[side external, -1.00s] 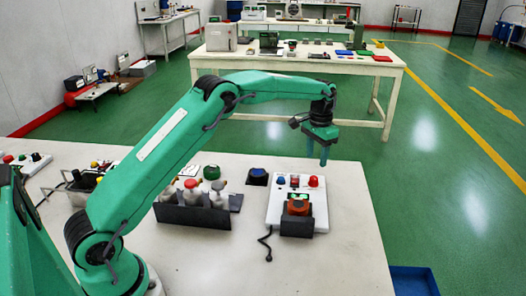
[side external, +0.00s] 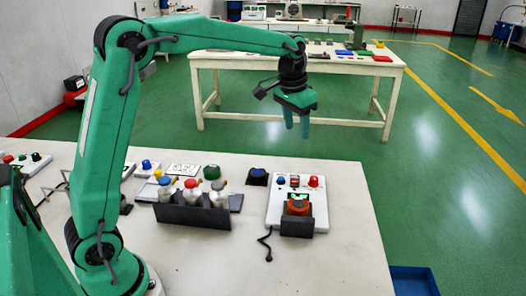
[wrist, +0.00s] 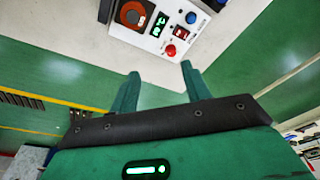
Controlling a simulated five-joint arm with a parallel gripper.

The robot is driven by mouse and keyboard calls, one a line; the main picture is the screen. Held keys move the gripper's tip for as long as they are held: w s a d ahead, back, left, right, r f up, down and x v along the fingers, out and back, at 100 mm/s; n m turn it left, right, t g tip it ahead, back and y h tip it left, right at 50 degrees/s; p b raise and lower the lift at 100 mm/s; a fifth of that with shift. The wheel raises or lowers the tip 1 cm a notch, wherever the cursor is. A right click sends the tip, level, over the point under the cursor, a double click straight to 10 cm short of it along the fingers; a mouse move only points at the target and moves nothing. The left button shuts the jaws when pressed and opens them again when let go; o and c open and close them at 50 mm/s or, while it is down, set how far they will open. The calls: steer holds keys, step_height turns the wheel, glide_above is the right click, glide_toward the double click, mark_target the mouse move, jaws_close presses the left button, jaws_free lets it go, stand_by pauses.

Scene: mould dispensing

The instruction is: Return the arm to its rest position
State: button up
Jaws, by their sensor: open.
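My green arm is raised over the white table (side external: 340,255). My gripper (side external: 297,128) hangs in the air above the table's far edge, fingers pointing down. Its two green fingers are apart with nothing between them. In the wrist view my gripper (wrist: 160,82) also shows with spread, empty fingers. A white control box (side external: 318,208) with red and blue buttons and an orange-red round part (side external: 298,207) in a dark holder lies below and in front of the gripper, clear of it.
A dark rack (side external: 190,217) holds several bottles with coloured caps. A blue bin (side external: 414,281) is on the floor at lower right. Another bench (side external: 230,62) stands behind. The table's front right is clear.

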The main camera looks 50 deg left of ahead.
steer(key=s+d+r+t, duration=0.1)
steer(key=s+r, duration=0.1)
steer(key=s, duration=0.5)
steer(key=s+r+t, duration=0.1)
steer(key=s+r, duration=0.2)
steer(key=s, duration=0.4)
steer(key=s+f+t, duration=0.1)
steer(key=s+f, duration=0.4)
steer(key=s, duration=0.9)
steer(key=shift+d+f+n+t, duration=0.15)
steer(key=shift+d+n+t, duration=0.15)
steer(key=shift+d+n, duration=0.15)
